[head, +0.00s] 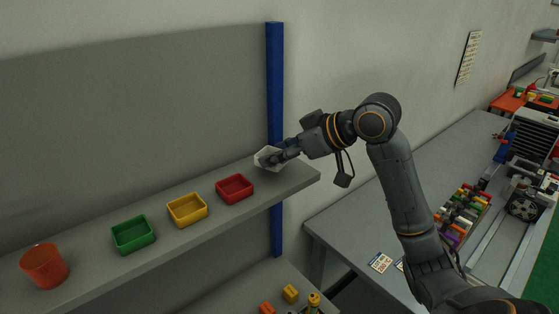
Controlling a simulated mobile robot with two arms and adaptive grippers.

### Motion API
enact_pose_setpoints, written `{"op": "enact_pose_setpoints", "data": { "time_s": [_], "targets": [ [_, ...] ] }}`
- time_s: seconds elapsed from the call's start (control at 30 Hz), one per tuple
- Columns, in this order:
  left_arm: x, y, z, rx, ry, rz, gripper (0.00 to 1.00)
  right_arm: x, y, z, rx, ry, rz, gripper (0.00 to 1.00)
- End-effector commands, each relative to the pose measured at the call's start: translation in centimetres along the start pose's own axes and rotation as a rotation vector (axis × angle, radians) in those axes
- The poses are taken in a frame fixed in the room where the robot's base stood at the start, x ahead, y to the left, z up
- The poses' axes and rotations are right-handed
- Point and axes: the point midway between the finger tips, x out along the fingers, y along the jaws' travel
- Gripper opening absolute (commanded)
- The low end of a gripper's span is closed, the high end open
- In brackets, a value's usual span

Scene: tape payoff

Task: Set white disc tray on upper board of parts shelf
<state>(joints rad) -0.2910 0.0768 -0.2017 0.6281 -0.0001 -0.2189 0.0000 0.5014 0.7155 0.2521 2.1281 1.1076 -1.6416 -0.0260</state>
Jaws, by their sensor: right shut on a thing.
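The white disc tray (264,156) is at the right end of the upper board (297,180) of the grey parts shelf. My right gripper (277,157) is shut on the tray, and its fingers hide part of it. The tray looks slightly tilted and is at or just above the board; I cannot tell whether it touches. My left gripper is not in view.
On the upper board, left of the tray, stand a red bin (234,188), a yellow bin (187,209), a green bin (133,234) and an orange-red cup (44,266). A blue post (275,85) rises behind the tray. A grey table (350,222) stands to the right.

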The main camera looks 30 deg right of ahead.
Motion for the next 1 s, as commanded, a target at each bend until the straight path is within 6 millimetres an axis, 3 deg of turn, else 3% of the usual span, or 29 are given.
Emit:
{"op": "enact_pose_setpoints", "data": {
  "time_s": [0.2, 0.6, 0.63, 0.73, 1.0],
  "targets": [
    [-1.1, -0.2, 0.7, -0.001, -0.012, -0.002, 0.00, 1.3, -0.1, 2.1, 0.004, -0.002, -0.004, 0.24],
    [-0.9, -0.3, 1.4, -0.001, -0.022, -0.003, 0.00, 1.6, -0.1, 2.6, 0.000, -0.001, -0.002, 0.24],
    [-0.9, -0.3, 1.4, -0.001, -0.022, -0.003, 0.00, 1.6, -0.1, 2.6, 0.000, 0.000, -0.002, 0.56],
    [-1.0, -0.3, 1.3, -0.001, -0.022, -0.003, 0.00, 1.6, -0.1, 2.5, 0.000, -0.001, -0.002, 0.75],
    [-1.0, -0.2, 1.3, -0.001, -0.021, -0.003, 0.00, 1.5, -0.1, 2.5, 0.001, -0.001, -0.002, 0.75]
  ]
}}
